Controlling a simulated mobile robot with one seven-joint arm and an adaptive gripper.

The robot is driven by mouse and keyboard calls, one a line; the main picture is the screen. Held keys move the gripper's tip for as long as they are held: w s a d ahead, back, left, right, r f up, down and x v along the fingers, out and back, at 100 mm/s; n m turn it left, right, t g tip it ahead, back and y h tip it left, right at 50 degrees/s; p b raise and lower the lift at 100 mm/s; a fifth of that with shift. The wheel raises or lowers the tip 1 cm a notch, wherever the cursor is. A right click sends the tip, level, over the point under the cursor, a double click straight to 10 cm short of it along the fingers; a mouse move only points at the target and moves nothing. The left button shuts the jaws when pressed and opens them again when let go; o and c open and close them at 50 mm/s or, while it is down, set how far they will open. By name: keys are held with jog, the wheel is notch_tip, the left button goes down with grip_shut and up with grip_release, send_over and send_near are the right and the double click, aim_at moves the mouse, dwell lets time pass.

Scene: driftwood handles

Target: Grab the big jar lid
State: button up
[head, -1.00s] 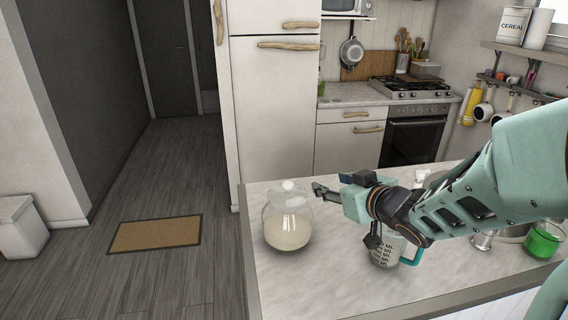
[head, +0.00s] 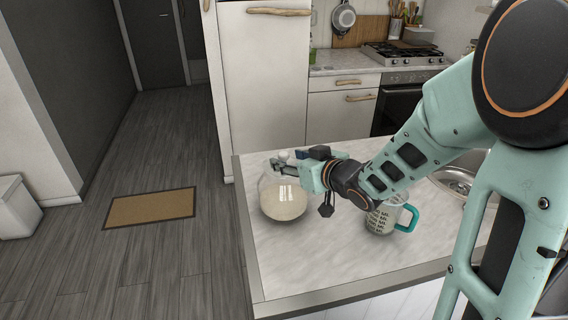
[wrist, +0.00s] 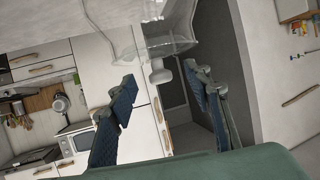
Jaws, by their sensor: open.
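A round glass jar (head: 283,204) with pale contents stands on the counter near its left edge. My gripper (head: 279,164) is open at the height of the lid, coming from the right. In the wrist view the knob shows in the gap between the two fingers (wrist: 160,84), and neither finger visibly touches it.
A measuring mug (head: 383,216) with a teal handle stands on the counter (head: 330,255), below my wrist. A sink (head: 456,181) is at the right. The counter in front of the jar is clear. Its left edge is close to the jar.

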aim_at(287, 158)
jog(key=shift+x, duration=1.9)
jog(key=shift+r, duration=0.1)
jog(key=shift+c, duration=0.2)
grip_shut()
